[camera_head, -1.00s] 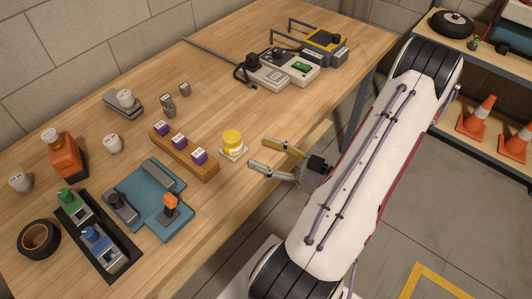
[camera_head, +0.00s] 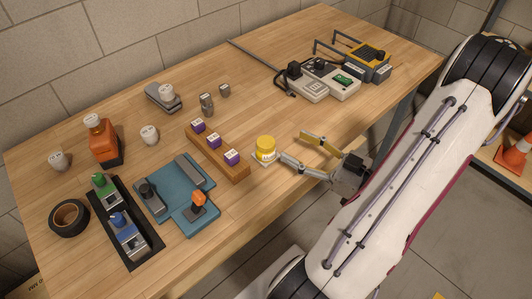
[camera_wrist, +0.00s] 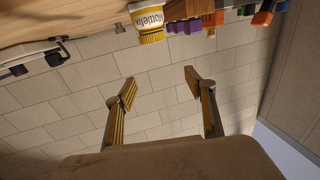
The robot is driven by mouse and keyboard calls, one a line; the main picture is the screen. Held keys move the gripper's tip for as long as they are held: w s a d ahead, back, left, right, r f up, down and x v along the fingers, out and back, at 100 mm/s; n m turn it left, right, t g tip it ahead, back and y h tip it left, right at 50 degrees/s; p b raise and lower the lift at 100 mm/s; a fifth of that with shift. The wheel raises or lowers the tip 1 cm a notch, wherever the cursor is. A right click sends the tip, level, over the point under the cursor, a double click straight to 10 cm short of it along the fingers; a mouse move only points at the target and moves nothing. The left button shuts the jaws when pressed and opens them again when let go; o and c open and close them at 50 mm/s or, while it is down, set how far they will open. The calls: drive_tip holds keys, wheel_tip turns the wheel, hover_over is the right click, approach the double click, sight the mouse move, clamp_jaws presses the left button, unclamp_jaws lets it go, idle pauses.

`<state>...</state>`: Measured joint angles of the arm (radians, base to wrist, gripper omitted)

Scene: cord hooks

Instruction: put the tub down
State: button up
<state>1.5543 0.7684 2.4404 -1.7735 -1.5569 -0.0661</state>
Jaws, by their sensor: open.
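I cannot tell from the head view whether the nearer fingertip touches the tub or the pad.
The wooden holder (camera_head: 236,173) with purple-topped pieces lies left of the tub. A blue tray (camera_head: 160,188) and a black tray (camera_head: 142,259) are farther left. Grey devices (camera_head: 316,84) sit toward the table's far right end. The table (camera_head: 250,105) is clear behind the tub.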

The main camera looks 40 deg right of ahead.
drive_tip(key=shift+w+d+r+m+g+h, duration=1.05)
drive_tip(key=shift+w+d+r+m+h, duration=1.9)
drive_tip(key=shift+w+h, duration=1.8)
drive_tip(key=shift+w+d+r+m+g+h, duration=1.05)
drive_tip(key=shift+w+d+r+m+h, duration=1)
drive_tip(key=shift+w+d+h, duration=2.7)
drive_tip(key=m+g+y, duration=0.2)
drive_tip(key=m+g, duration=0.9)
drive_tip(key=g, duration=0.2)
approach(266, 150)
drive_tip(key=d, duration=0.1)
drive_tip(key=w+d+r, duration=0.1)
drive_tip(key=d+r, duration=0.1)
drive_tip(key=shift+w+d+r, duration=0.15)
drive_tip(key=shift+w+d, duration=0.15)
drive_tip(key=shift+f, duration=1.6)
